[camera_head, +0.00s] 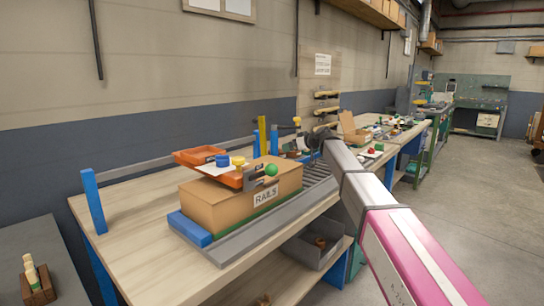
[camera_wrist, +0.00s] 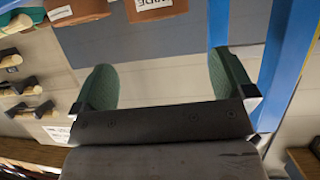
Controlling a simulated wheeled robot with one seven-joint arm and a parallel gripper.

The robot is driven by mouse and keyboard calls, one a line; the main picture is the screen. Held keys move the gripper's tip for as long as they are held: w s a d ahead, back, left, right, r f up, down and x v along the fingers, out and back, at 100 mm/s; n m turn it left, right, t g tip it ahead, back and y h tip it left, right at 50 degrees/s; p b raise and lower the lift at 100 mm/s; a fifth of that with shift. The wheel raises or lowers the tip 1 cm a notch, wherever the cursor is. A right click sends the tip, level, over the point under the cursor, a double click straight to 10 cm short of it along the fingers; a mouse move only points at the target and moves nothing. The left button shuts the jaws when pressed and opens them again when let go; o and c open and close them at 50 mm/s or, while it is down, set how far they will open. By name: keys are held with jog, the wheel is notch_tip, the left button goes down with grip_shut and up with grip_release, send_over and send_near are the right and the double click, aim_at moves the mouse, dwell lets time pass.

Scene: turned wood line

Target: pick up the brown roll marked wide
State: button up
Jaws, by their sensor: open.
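The brown roll marked wide (camera_wrist: 160,14) shows at the top edge of the wrist view, cut off by the frame. Its white label reads upside down. My gripper (camera_wrist: 160,62) is open, with its two green-padded fingers spread apart and nothing between them. The roll lies beyond the fingertips, apart from them, roughly in line with the gap. In the head view my arm reaches over the bench, and I cannot make out the gripper or the roll there.
Another brown roll with a white label (camera_wrist: 76,10) lies left of it. Wooden-handled tools (camera_wrist: 22,85) are at the left, and blue posts (camera_wrist: 290,60) at the right. In the head view a box marked RAILS (camera_head: 240,196) and an orange tray (camera_head: 232,178) stand on the bench (camera_head: 140,262).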

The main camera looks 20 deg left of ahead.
jog(key=x, duration=1)
jog(key=shift+w+f, duration=0.1)
jog(key=shift+f, duration=0.1)
jog(key=c, duration=0.7)
